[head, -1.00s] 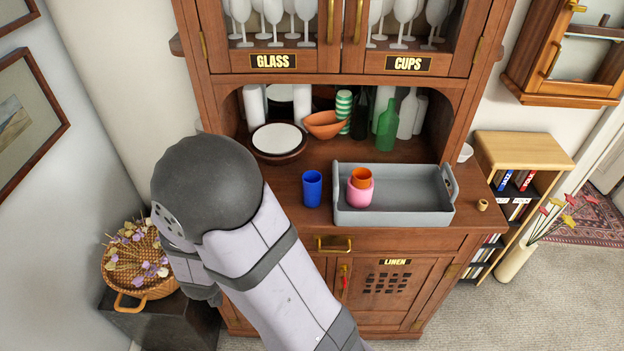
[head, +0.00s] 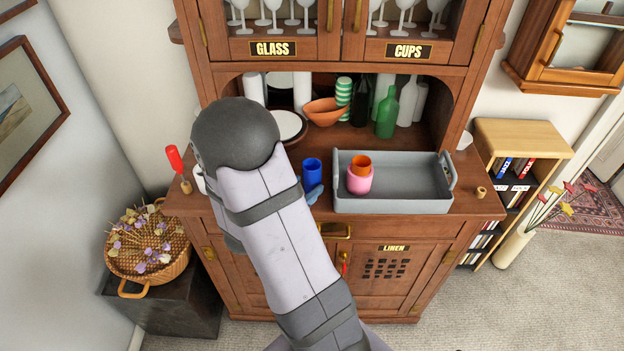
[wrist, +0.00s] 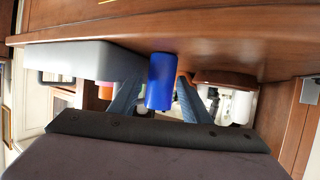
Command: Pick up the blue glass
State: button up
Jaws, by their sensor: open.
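The blue glass (head: 312,172) stands upright on the cabinet's counter, just left of the grey tray (head: 398,205). Most of my gripper is hidden behind my arm in the head view. A bluish fingertip shows at the foot of the glass on its near side. In the wrist view, which looks upside down, my gripper (wrist: 160,88) is open, with one finger on each side of the blue glass (wrist: 160,82). I cannot tell whether either finger touches the glass.
The tray holds an orange cup (head: 360,162) and a pink cup (head: 359,182). An orange bowl (head: 325,112) and a green bottle (head: 387,118) stand behind. A red-topped object (head: 175,158) stands at the counter's left end. A small tan cup (head: 481,192) is right of the tray.

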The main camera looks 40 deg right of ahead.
aim_at(307, 184)
jog(key=shift+p+x, duration=0.85)
jog(key=shift+x, duration=1.8)
jog(key=shift+w+a, duration=0.1)
jog(key=shift+w, duration=0.1)
jog(key=c, duration=0.9)
